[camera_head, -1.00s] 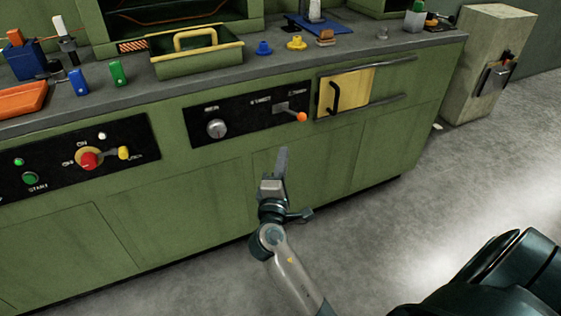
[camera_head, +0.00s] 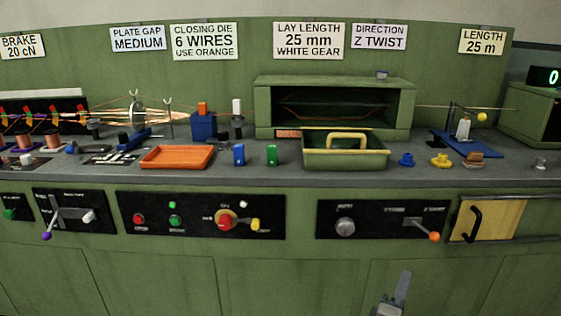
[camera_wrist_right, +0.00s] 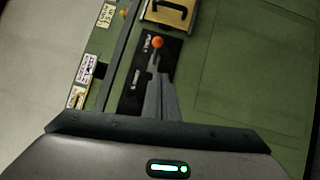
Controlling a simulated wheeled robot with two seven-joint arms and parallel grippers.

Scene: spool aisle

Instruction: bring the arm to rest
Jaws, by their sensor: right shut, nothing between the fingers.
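My right gripper (camera_head: 403,285) shows at the bottom of the head view, right of centre, in front of the green cabinet doors (camera_head: 300,285). Its fingers are together and point up, with nothing between them. It is below the twist panel (camera_head: 380,220) with its orange-tipped lever (camera_head: 434,236). In the right wrist view the closed fingers (camera_wrist_right: 157,95) stand in front of the panel, and the orange knob (camera_wrist_right: 157,42) shows just beyond their tips. I cannot tell the exact gap. My left gripper is not in view.
The green bench carries an orange tray (camera_head: 177,158), a green bin with a yellow handle (camera_head: 345,155), and small blue, green and yellow parts. A yellow door (camera_head: 486,221) with a black handle is at the right. Several setting signs hang on the back wall.

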